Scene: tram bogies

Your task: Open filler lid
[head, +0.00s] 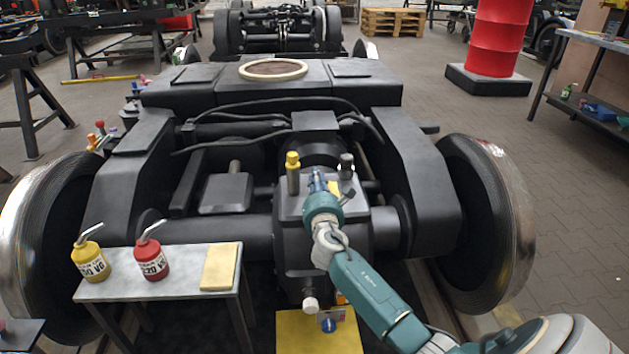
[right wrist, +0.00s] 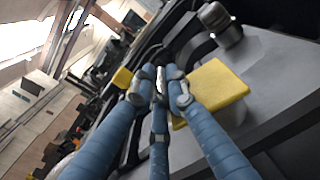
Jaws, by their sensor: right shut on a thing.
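A flat yellow plate, which I take for the filler lid (right wrist: 217,85), shows in the right wrist view beside and partly behind my fingers. In the head view a small yellow patch of it (head: 334,187) shows on top of the dark gearbox housing (head: 296,238). My right gripper (head: 318,180) is over that housing top, between a yellow-capped post and a grey one. In the right wrist view its blue fingers (right wrist: 161,75) come together at the lid's edge. They hide what they grip, and I cannot tell how far the lid is tilted. My left gripper is not in view.
The yellow-capped post (head: 293,172) and the grey cylinder (head: 346,166) stand close on either side of the gripper. A small table (head: 175,287) at the left front bears a yellow oil can (head: 90,260), a red one (head: 151,259) and a yellow pad (head: 220,266).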

